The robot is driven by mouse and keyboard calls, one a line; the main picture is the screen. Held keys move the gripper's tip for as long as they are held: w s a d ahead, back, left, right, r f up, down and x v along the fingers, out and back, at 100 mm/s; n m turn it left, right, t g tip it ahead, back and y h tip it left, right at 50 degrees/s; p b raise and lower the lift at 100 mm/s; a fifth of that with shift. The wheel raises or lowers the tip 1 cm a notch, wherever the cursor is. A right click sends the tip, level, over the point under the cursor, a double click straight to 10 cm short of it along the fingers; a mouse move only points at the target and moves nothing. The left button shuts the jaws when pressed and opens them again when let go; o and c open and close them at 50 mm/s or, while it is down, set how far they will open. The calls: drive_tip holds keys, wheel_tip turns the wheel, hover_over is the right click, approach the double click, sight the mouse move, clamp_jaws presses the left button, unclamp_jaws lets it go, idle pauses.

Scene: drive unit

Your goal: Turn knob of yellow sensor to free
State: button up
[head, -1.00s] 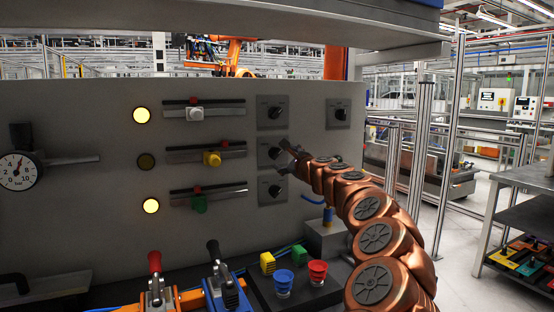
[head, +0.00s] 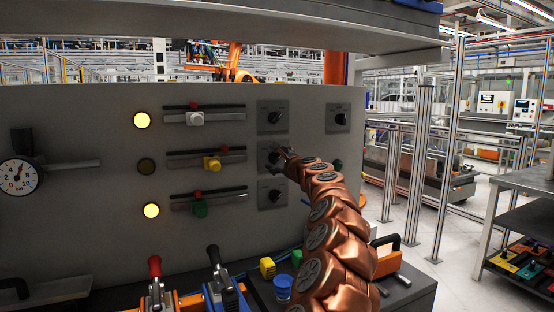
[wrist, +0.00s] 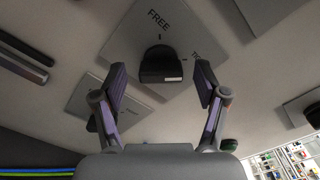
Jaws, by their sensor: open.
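The yellow sensor (head: 212,163) sits on the middle rail of the grey panel. To its right, in the same row, is a grey knob plate (head: 262,149), mostly behind my gripper (head: 283,155). In the wrist view its black knob (wrist: 162,66) stands between the two fingertips of my gripper (wrist: 160,80), which are open and apart from it on both sides. The plate reads FREE (wrist: 159,19) above the knob; a second word at the right is partly covered by a finger. Which way the knob points is hard to tell.
Similar knob plates are above (head: 272,117), below (head: 272,193) and to the upper right (head: 338,118). The lamp of the middle row (head: 146,166) is dark; the upper (head: 142,120) and lower (head: 151,210) lamps glow yellow. An overhead shelf (head: 240,20) spans the top.

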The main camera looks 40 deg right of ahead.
drive_tip(key=shift+w+d+r, duration=0.1)
drive_tip(key=shift+w, duration=0.3)
drive_tip(key=c, duration=1.2)
